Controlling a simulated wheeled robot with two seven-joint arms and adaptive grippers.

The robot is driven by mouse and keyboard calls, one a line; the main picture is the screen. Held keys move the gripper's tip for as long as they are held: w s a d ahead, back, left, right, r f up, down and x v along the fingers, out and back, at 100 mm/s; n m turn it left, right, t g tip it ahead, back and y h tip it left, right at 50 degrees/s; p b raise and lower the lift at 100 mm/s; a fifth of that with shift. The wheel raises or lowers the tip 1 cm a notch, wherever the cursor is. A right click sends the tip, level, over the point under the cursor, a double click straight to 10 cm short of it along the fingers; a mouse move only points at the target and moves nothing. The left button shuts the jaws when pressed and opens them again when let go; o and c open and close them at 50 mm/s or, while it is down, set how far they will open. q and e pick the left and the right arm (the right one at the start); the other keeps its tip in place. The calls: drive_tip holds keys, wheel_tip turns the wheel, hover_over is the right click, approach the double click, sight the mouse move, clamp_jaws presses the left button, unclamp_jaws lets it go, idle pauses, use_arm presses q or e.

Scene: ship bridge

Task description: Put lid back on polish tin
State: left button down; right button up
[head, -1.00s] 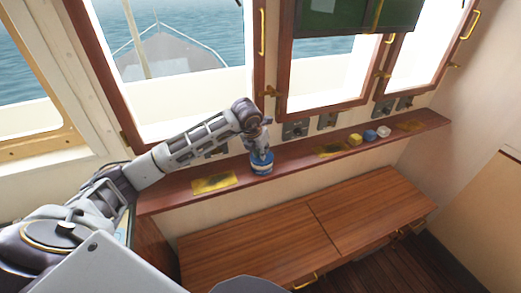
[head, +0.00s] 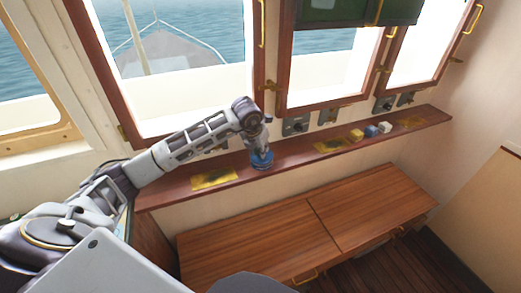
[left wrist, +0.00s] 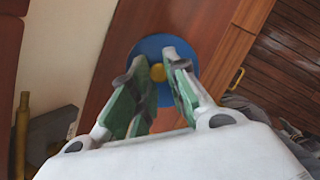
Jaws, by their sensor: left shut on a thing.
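My left gripper (head: 260,147) points down over the shelf, just above a round blue thing (head: 262,160) near the shelf's front edge. In the left wrist view, my left gripper's fingers (left wrist: 159,62) are closed around a small yellow knob (left wrist: 157,73) in the middle of a blue disc (left wrist: 148,47), which looks like the lid of the polish tin. The fingers and wrist cover part of the disc. I cannot tell the tin's body apart from the lid now, nor whether the lid is seated on it. My right gripper is not in view.
The narrow wooden shelf (head: 300,153) runs below the windows. A yellow cloth-like patch (head: 213,179) lies left of the blue thing. A wooden cabinet top (head: 300,220) is clear below.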

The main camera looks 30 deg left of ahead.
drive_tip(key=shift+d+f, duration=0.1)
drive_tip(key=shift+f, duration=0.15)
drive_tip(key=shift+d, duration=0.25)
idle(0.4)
use_arm(q)
drive_tip(key=shift+b, duration=0.45)
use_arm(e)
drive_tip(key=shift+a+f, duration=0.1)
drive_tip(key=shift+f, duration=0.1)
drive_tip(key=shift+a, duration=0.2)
use_arm(q)
drive_tip(key=shift+f+b, duration=0.1)
drive_tip(key=shift+b, duration=0.2)
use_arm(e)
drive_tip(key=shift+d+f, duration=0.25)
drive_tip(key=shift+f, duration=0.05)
use_arm(q)
drive_tip(key=shift+b, duration=0.3)
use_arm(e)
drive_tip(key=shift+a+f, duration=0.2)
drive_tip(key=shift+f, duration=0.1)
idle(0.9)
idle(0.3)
use_arm(q)
drive_tip(key=c, duration=1.3)
unclamp_jaws()
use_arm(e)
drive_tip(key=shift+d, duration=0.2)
